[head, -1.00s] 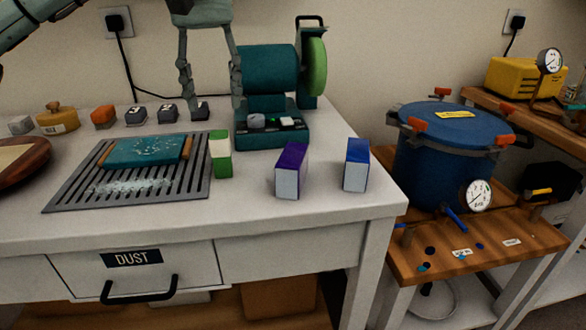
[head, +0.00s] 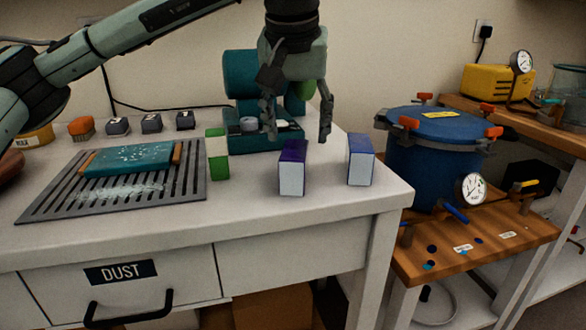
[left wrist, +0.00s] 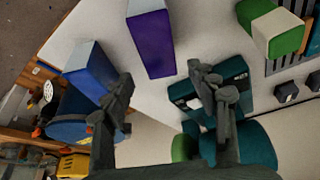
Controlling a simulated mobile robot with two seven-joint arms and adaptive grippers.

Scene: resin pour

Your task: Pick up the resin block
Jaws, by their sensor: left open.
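My left gripper (head: 298,136) hangs open and empty, fingers down, above and just behind the purple-and-white block (head: 293,167). This block stands upright near the table's front edge; it also shows beyond the fingers in the left wrist view (left wrist: 152,42). A blue-and-white block (head: 360,160) stands to its right, and it shows in the left wrist view too (left wrist: 92,72). A green-and-white block (head: 218,165) stands to the left, by the grille. I cannot tell which block the task calls the resin block. My right gripper is not in view.
The teal machine (head: 240,75) stands behind the gripper. A slotted grille (head: 50,206) with a teal sanding block (head: 128,160) lies at left. A blue pressure pot (head: 425,160) stands on a wooden bench at right. The table's right front corner is clear.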

